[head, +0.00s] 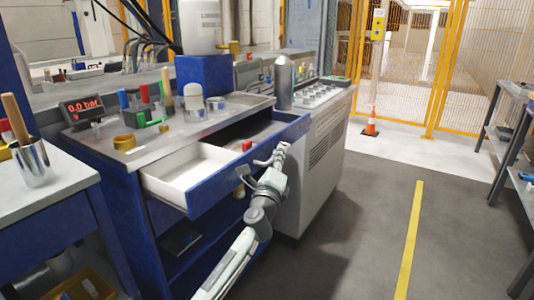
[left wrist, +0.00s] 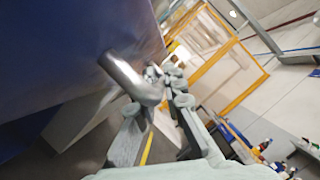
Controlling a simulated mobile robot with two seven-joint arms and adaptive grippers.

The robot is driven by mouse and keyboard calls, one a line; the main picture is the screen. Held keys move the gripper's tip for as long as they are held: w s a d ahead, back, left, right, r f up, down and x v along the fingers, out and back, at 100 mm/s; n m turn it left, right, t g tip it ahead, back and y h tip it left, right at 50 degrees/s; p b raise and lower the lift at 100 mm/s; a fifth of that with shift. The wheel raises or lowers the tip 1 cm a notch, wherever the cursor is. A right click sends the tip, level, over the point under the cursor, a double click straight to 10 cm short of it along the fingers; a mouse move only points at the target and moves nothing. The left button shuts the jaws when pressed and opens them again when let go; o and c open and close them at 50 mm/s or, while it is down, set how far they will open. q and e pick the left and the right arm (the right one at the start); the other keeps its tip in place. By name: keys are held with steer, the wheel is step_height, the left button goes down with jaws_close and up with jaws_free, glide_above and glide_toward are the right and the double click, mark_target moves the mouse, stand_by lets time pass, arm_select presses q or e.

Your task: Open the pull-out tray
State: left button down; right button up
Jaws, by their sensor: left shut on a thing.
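The pull-out tray (head: 188,172) sits in the blue bench and is partly pulled out. Its white inside shows at the left and its blue front (head: 222,188) faces me. My left gripper (head: 271,157) is at the right part of that front. In the left wrist view, a round metal handle (left wrist: 128,73) stands out from the blue front and reaches between the fingers of my left gripper (left wrist: 166,82). The gripper is shut on the handle. In the head view the gripper hides most of the handle. My right gripper is not in view.
The benchtop (head: 185,135) above the tray holds a pressure display (head: 82,110), a yellow ring (head: 124,142) and jars. A small red thing (head: 247,146) shows at the tray's opening. A grey cabinet (head: 318,160) stands close at the right.

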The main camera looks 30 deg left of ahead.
arm_select(q)
steer(key=shift+d, duration=0.35)
steer(key=c, duration=1.9)
jaws_free()
steer(key=shift+s, duration=0.15)
steer(key=v, duration=1.2)
